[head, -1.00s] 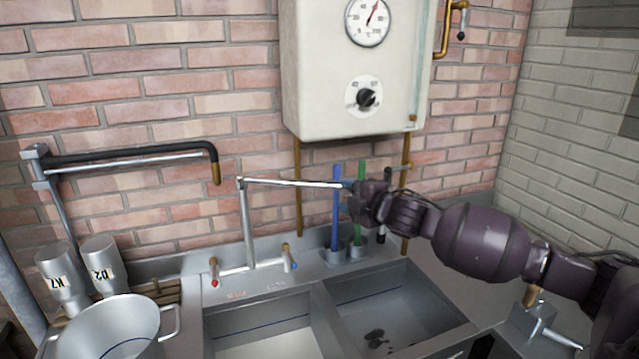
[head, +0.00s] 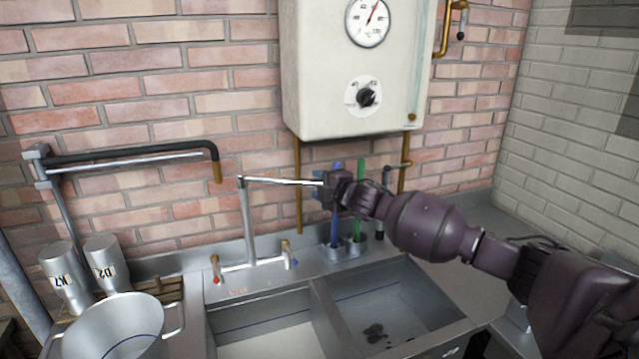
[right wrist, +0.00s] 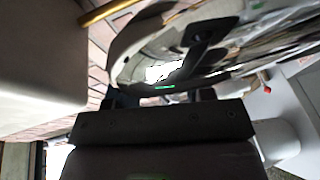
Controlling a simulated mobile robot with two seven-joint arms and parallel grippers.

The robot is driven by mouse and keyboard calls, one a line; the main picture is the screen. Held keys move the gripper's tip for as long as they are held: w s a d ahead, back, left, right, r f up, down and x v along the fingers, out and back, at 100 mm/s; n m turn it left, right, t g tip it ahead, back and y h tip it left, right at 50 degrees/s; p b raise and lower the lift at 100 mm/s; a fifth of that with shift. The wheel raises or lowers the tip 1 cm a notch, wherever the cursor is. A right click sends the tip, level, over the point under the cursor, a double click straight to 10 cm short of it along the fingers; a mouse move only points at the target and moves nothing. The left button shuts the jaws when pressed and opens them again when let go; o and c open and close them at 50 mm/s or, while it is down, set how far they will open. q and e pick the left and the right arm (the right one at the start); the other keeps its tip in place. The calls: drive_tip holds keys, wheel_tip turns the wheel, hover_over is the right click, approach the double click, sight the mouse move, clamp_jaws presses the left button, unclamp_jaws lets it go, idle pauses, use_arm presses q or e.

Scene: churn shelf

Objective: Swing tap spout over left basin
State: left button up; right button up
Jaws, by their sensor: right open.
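The tap (head: 247,222) stands upright behind the basins. Its thin metal spout (head: 280,181) reaches right from the top of the riser, nearly level. My right gripper (head: 324,184) is open at the spout's far end and hides its tip; I cannot tell whether it touches. The left basin (head: 265,316) lies below and in front of the tap, and the right basin (head: 455,318) is beside it. In the right wrist view, a shiny curved metal surface (right wrist: 200,60) fills the area before the dark jaws. My left gripper is not in view.
Blue and green brushes (head: 360,185) stand in holders behind the right basin, close behind my gripper. A white boiler (head: 325,80) hangs above. A metal pot (head: 110,335) and two labelled canisters (head: 65,280) stand left, under a black-sleeved wall pipe (head: 130,156).

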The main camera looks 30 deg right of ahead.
drive_tip(key=shift+w, duration=0.25)
drive_tip(key=shift+c, duration=0.3)
clamp_jaws()
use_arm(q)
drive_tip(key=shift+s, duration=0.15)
use_arm(e)
drive_tip(key=shift+a, duration=0.1)
